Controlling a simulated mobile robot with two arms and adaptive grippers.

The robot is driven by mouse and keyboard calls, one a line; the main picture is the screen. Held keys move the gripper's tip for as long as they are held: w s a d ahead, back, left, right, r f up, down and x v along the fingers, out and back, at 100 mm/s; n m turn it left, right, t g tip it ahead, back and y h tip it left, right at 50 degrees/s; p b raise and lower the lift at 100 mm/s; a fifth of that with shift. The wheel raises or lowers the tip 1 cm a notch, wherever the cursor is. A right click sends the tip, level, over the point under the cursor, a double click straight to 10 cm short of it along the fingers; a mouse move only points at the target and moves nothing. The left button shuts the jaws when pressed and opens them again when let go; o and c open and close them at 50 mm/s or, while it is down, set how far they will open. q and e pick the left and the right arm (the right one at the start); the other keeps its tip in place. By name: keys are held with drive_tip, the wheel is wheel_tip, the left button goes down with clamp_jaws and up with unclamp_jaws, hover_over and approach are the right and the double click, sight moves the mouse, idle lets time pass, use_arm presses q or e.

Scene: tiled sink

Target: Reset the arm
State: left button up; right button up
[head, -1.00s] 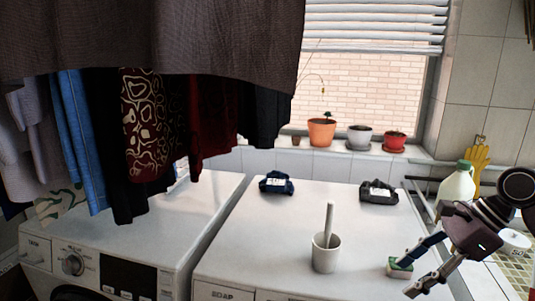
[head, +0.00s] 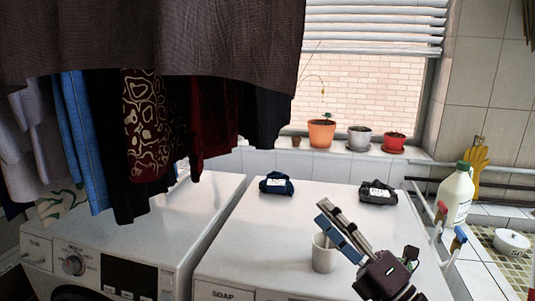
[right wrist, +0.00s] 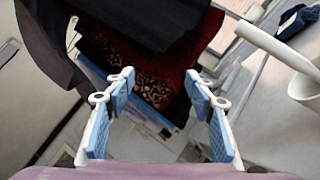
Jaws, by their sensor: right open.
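My right gripper (head: 328,214) is in the lower middle of the head view, above the right-hand white machine. Its blue-padded fingers point up and to the left, in front of the white cup (head: 323,257), and hide part of it. In the right wrist view the gripper (right wrist: 160,84) has its two fingers apart with nothing between them, facing the hanging clothes. The cup (right wrist: 306,90) shows there at the right edge, with a white handle (right wrist: 262,40) beside it. My left gripper is not in view.
Two white machines (head: 225,228) stand side by side, with dark folded items (head: 277,184) at the back of the right one. Clothes (head: 150,35) hang low at the upper left. A white bottle (head: 456,196) stands by the sink at right. Potted plants (head: 321,134) line the sill.

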drive_tip(key=s+d+f+m+g+h, duration=0.1)
drive_tip(key=s+d+f+m+h, duration=0.1)
drive_tip(key=d+f+m+h, duration=0.45)
drive_tip(key=s+d+f+m+g+h, duration=0.15)
drive_tip(key=f+m+h, duration=0.25)
drive_tip(key=f+m, duration=0.5)
drive_tip(key=s+d+f+m+h, duration=0.2)
drive_tip(key=d+f+m+h, duration=0.25)
drive_tip(key=f+m, duration=0.25)
drive_tip(key=s+a+f+m+g, duration=0.1)
drive_tip(key=s+f+m+g, duration=0.1)
drive_tip(key=s+f+g, duration=0.5)
drive_tip(key=s+a+f+m+g, duration=0.15)
drive_tip(key=s+f, duration=0.25)
drive_tip(key=s, duration=0.6)
drive_tip(key=s+a+f+m+g, duration=0.25)
drive_tip(key=s+f, duration=0.35)
drive_tip(key=s, duration=0.3)
wheel_tip(320, 180, down, 25)
drive_tip(key=s+g, duration=0.1)
drive_tip(key=g, duration=0.1)
drive_tip(key=s+d+f, duration=0.2)
drive_tip(key=s+f, duration=0.6)
drive_tip(key=s, duration=0.1)
drive_tip(key=s+d+f, duration=0.1)
drive_tip(key=s+f, duration=0.7)
drive_tip(key=f, duration=0.1)
drive_tip(key=shift+s+d+f+g, duration=0.2)
drive_tip(key=shift+s+d+g, duration=0.15)
drive_tip(key=shift+g, duration=0.1)
